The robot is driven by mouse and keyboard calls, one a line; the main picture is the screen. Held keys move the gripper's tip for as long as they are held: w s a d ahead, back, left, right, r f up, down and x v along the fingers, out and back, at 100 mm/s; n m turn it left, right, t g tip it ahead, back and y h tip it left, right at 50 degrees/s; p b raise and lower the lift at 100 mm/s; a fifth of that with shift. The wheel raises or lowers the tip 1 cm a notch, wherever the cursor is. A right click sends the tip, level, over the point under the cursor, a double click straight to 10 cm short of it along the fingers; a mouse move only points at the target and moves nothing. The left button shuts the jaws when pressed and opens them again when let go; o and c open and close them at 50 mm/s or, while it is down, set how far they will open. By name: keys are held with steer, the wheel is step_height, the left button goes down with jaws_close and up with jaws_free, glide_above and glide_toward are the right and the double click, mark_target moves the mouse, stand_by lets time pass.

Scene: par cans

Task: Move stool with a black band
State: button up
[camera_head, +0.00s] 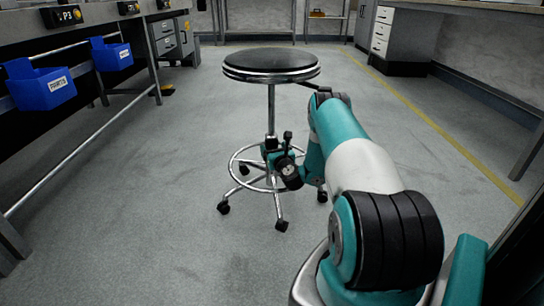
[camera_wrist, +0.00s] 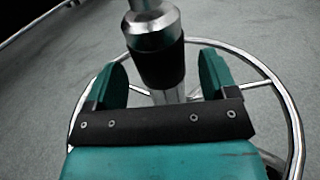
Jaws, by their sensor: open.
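The stool has a round black seat (camera_head: 271,61) with a chrome rim, a chrome column (camera_head: 271,108), a foot ring (camera_head: 233,165) and legs on casters. It stands upright on the floor in the middle of the head view. In the wrist view the black band (camera_wrist: 160,62) is around the column, below a wider chrome collar. My gripper (camera_head: 270,150) is open at the column, just above the foot ring. In the wrist view its two teal fingers lie on either side of the column, with gaps showing. Contact is not visible.
A workbench with blue bins (camera_head: 42,88) runs along the left. Drawer cabinets stand at the back left (camera_head: 169,38) and back right (camera_head: 393,38). A yellow floor line (camera_head: 430,122) runs along the right. The grey floor around the stool is mostly clear.

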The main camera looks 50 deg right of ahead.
steer(key=shift+x, duration=1.2)
jaws_close()
